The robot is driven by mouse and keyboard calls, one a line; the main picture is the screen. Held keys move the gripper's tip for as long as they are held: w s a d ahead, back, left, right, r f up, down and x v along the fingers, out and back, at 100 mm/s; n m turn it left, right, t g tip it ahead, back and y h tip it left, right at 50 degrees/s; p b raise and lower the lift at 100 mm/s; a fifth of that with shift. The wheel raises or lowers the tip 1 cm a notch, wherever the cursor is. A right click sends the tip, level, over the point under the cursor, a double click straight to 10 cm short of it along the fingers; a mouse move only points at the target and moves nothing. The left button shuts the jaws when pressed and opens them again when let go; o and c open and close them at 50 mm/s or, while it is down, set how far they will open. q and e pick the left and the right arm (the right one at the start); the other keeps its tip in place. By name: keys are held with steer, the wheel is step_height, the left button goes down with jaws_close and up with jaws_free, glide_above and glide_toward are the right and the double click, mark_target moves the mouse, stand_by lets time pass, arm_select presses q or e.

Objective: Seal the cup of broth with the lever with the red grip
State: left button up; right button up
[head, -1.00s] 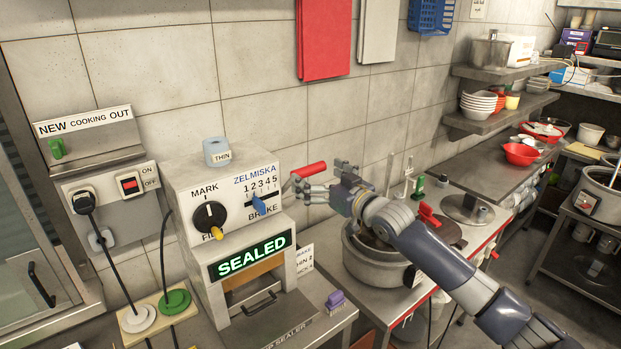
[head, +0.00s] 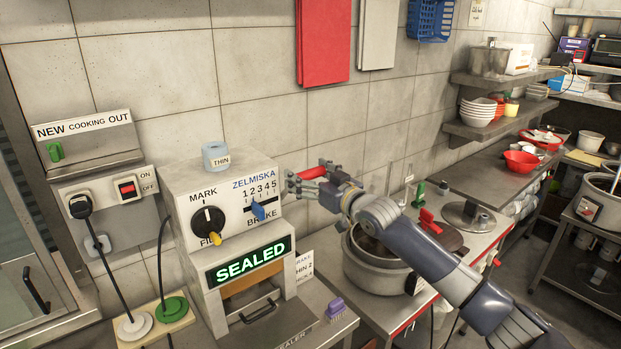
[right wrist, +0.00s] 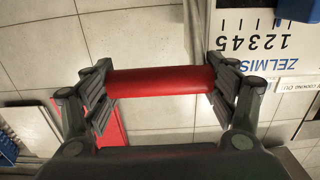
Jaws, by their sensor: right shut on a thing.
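The lever's red grip (head: 314,172) sticks out at the right side of the grey cup sealer (head: 230,200). My right gripper (head: 307,184) is shut on the red grip; in the right wrist view the grip (right wrist: 160,80) lies between the two fingers, which press on its ends. The sealer's lit sign (head: 249,261) reads SEALED in green. Below it is an opening with a drawer and a dark handle (head: 259,311). No cup of broth can be made out. My left gripper is not in view.
The sealer's front has a black MARK/FILL knob (head: 208,221) and a blue BRAKE slider (head: 258,211). A roll marked THIN (head: 215,155) sits on top. A big grey pot (head: 378,270) stands below my right arm.

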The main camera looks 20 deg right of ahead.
steer(key=shift+w+a+r+p, duration=0.1)
steer(key=shift+w+r+p, duration=0.15)
steer(key=shift+p, duration=0.4)
steer(key=shift+w+a+r+g+p, duration=0.15)
steer(key=shift+w+r+g+p, duration=0.3)
steer(key=shift+p, duration=0.65)
steer(key=shift+f, duration=0.2)
steer(key=o, duration=1.2)
